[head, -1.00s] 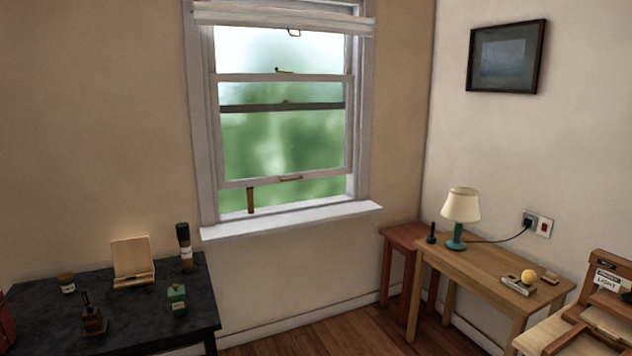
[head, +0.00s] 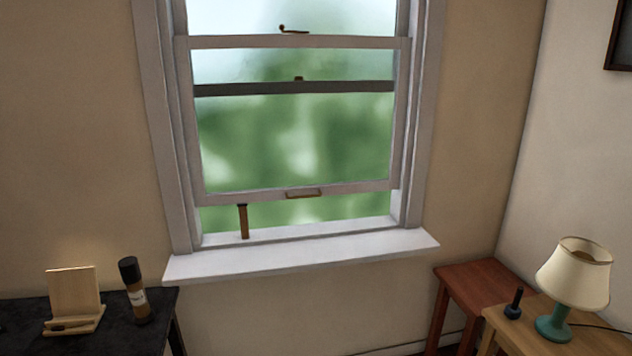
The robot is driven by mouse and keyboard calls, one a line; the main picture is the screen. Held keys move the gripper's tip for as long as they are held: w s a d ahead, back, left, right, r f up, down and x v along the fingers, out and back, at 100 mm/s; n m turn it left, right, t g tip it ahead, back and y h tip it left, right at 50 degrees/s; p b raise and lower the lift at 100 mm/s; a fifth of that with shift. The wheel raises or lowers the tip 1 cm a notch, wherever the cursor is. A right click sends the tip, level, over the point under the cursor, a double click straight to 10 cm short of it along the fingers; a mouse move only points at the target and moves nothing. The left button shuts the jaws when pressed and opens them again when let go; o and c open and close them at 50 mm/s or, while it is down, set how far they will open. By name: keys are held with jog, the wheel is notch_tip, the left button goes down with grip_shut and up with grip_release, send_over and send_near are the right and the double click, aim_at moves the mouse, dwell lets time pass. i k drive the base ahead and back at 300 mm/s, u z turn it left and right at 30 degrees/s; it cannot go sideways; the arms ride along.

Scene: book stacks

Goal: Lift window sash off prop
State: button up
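The white window sash (head: 350,189) stands raised a little above the sill in the head view. A brass-coloured handle (head: 303,193) sits on its bottom rail. A short brown wooden prop (head: 244,222) stands upright on the sill, left of the handle, with its dark top at the underside of the sash. The white sill (head: 300,256) juts out below. A latch (head: 293,30) shows on the sash's top rail. My gripper is not in view.
A black table (head: 100,335) with a wooden stand (head: 74,300) and a dark-capped bottle (head: 134,290) is at lower left. A red-brown stool (head: 485,285) and a wooden table with a lamp (head: 575,275) are at lower right. The wall below the sill is clear.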

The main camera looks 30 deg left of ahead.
aim_at(182, 45)
jog(key=u, duration=0.4)
jog(key=i, duration=1.3)
jog(key=u, duration=1.8)
jog(key=i, duration=0.85)
jog(key=u, duration=0.7)
